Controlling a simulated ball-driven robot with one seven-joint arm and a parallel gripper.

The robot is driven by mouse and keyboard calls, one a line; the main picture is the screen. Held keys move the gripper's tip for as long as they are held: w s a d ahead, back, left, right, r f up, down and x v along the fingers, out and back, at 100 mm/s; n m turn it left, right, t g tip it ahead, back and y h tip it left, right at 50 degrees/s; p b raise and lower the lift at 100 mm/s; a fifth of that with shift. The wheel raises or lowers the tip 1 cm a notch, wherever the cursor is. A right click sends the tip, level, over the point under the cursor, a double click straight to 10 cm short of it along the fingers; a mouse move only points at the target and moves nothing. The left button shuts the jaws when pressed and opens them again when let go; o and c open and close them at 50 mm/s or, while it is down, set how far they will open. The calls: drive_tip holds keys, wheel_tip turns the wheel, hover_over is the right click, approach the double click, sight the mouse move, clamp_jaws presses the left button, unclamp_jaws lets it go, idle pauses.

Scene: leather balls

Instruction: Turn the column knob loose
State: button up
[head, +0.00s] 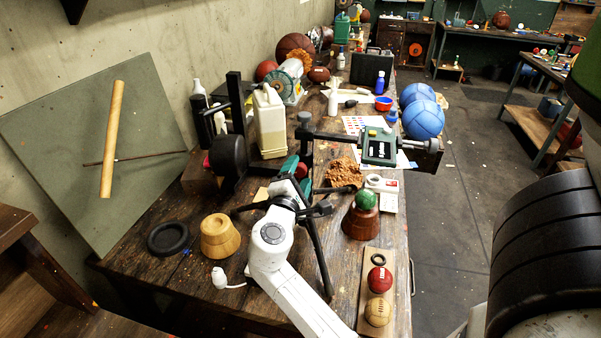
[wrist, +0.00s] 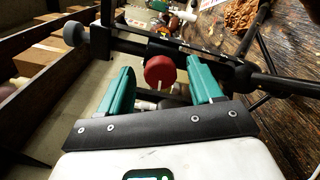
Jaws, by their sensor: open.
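The red round column knob (wrist: 160,72) shows in the wrist view, with a short white mark near its lower edge. My gripper (wrist: 161,68) is open, its teal fingers on the left and right of the knob, with a visible gap on each side. In the head view my gripper (head: 293,178) is at the stand's column, low above the bench. The black stand (head: 305,135) has a column, spread legs and a horizontal arm carrying a dark green device (head: 379,146). In the head view my gripper largely hides the knob.
A cream jug (head: 270,122) and a black cylinder (head: 229,155) stand left of the column. A green ball (head: 366,201) on a brown base, cork crumbs (head: 345,173) and a wooden board (head: 375,266) with balls lie to the right. A wooden block (head: 219,236) is at front left.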

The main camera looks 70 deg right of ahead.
drive_tip(key=a+b, duration=0.2)
drive_tip(key=a, duration=0.6)
drive_tip(key=shift+s+a, duration=0.25)
drive_tip(key=shift+s, duration=0.1)
